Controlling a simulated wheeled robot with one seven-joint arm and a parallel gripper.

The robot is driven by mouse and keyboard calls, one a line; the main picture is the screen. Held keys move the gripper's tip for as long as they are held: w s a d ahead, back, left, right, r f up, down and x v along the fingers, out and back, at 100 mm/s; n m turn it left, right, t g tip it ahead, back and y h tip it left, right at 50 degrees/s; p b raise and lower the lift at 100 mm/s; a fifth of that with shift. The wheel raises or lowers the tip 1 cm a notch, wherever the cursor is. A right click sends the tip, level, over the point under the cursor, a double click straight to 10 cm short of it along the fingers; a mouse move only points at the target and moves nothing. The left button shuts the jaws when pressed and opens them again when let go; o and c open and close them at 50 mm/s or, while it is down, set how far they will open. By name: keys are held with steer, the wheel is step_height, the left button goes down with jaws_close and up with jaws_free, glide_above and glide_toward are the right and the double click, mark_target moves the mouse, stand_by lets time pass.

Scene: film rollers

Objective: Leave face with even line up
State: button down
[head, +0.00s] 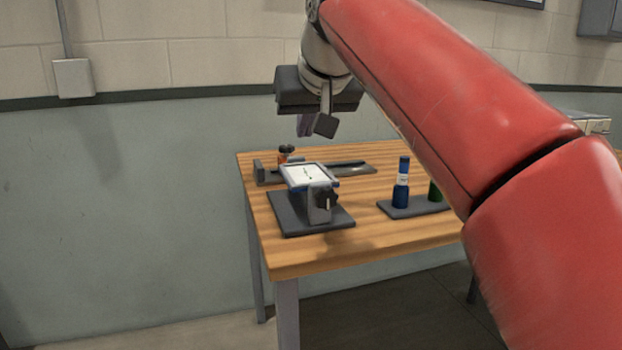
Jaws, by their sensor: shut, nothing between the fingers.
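A small device with a white, blue-edged face (308,175) stands near the front left of the wooden table. The face looks upward and carries small dark marks too small to read, so I cannot tell whether a line on it is even. A dark knob (325,197) is on the device's near right side, and a dark grey base plate (284,217) lies under it. My gripper (314,125) is above and behind the device, clear of it, pointing down. It is shut with nothing seen in it. My arm hides part of the table's right side.
A blue bottle (401,184) and a partly hidden green bottle (435,191) stand on a dark tray (409,211) to the right. Behind the device are a dark flat holder (352,171) with a bar and a small orange-and-black item (285,153). The table's front left corner (280,268) is clear.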

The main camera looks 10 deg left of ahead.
steer(key=b, duration=0.3)
glide_toward(290, 182)
steer(key=w+r+x, duration=0.1)
steer(key=x, duration=0.4)
steer(key=shift+s+f, duration=0.25)
steer(key=shift+f, duration=0.5)
steer(key=shift+a, duration=0.15)
